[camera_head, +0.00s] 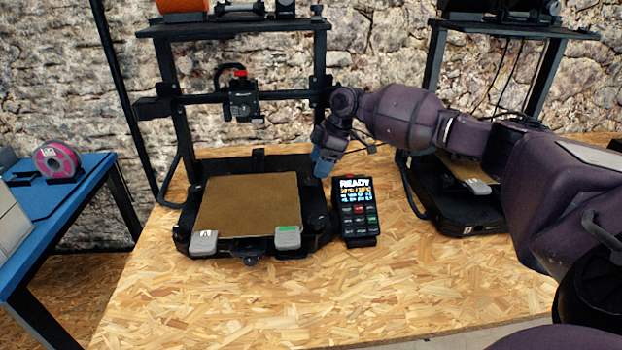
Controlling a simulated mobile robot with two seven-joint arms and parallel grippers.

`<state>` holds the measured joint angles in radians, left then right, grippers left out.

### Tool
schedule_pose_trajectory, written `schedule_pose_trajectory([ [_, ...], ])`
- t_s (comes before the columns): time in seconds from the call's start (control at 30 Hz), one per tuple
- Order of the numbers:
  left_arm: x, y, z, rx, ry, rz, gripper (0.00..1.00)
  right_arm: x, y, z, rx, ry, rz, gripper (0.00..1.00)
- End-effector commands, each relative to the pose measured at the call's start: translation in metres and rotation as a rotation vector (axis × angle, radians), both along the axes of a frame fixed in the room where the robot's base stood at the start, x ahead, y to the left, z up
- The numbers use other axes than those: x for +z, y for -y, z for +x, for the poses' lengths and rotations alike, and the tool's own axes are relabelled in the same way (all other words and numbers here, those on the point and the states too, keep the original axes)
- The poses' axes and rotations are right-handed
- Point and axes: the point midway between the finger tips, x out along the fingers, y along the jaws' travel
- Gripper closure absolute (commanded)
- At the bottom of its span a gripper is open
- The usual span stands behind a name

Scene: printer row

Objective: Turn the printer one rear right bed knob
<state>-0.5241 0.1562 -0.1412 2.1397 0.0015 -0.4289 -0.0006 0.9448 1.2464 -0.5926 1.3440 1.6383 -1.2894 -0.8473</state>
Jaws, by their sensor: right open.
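The nearer printer (175,98) stands on the chipboard table, with a tan bed plate (248,203) held by grey clips at its front corners. I take it for printer one, but its label is too small to read surely. A dark knob (250,258) shows under the bed's front edge. The rear right bed knob cannot be made out. My right gripper (322,165) points down beside the printer's right upright, near the bed's rear right corner. Its bluish fingertips are open, with nothing seen between them. My left gripper is out of view.
A control box (356,210) reading READY stands right of the bed, just below my right gripper. A second printer (470,215) stands farther right, partly behind my arm. The chipboard table's front (300,305) is clear.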

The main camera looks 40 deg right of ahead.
Motion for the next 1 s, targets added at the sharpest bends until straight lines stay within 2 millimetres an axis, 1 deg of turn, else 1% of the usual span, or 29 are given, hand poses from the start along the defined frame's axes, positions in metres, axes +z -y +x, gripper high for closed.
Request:
schedule_pose_trajectory([
  [0.03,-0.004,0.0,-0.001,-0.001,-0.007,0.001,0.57,-0.012,-0.003,0.002,0.001,-0.004,0.001,0.35],
  [0.1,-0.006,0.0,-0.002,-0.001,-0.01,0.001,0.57,-0.022,-0.007,0.004,0.0,-0.005,0.001,0.35],
  [0.3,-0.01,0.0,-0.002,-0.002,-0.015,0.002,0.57,-0.04,-0.013,0.008,-0.001,-0.003,0.0,0.35],
  [0.47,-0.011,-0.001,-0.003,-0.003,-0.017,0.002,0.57,-0.045,-0.016,0.01,-0.002,0.001,0.001,0.35],
  [0.73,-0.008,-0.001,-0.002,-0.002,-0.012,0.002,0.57,-0.045,-0.016,0.01,-0.001,0.001,0.001,0.35],
  [1.0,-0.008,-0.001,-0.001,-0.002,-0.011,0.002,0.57,-0.045,-0.016,0.01,-0.001,0.001,0.001,0.76],
])
